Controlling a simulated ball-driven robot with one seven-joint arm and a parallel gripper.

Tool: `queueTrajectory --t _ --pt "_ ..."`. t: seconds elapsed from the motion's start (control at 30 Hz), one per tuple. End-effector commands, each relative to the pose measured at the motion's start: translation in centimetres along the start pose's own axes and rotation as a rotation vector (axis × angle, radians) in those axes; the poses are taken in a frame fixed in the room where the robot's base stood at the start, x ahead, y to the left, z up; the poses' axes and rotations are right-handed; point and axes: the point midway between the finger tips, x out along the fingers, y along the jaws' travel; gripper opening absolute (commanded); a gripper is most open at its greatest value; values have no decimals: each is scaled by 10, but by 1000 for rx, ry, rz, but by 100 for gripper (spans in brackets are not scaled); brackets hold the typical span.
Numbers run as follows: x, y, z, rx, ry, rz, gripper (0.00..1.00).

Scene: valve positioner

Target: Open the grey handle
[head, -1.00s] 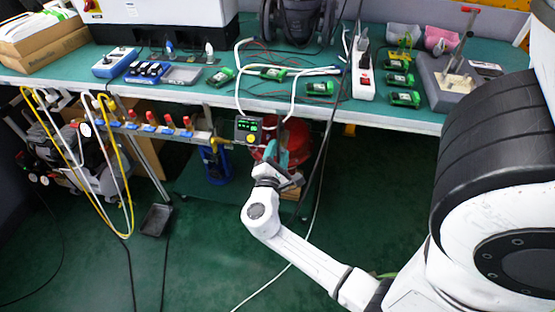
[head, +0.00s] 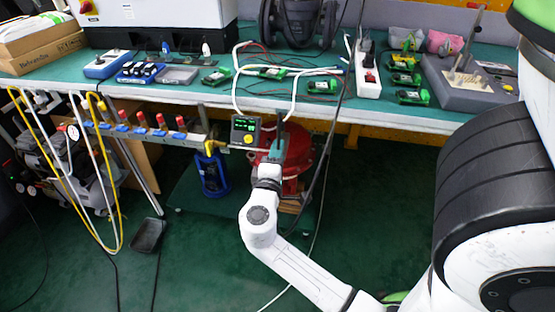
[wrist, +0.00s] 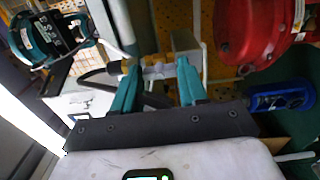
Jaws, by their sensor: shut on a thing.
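My gripper (head: 277,150) is raised at the table's front edge, just right of the small dark box with a green display (head: 245,131). In the wrist view, my gripper's teal fingers (wrist: 157,86) stand on either side of a short light-grey piece, which looks like the grey handle (wrist: 158,71), and are shut on it. The piece sits beside a grey block (wrist: 186,42). A dark curved bar (wrist: 98,75) runs in from the left. In the head view my fingers hide most of the handle, and its angle cannot be told.
A red round housing (head: 300,158) is close behind and right of my gripper. A blue valve body (head: 212,175) and a pipe row with red-topped valves (head: 160,122) are to the left. Cables hang near my gripper.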

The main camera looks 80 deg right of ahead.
Motion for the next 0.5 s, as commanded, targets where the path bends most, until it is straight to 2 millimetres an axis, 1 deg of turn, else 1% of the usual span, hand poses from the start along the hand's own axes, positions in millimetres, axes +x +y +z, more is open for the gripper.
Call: queueTrajectory --t 0.03,0.5 --pt "0 -2 0 11 -1 -2 12" --pt "0 -1 0 36 -1 -3 12"
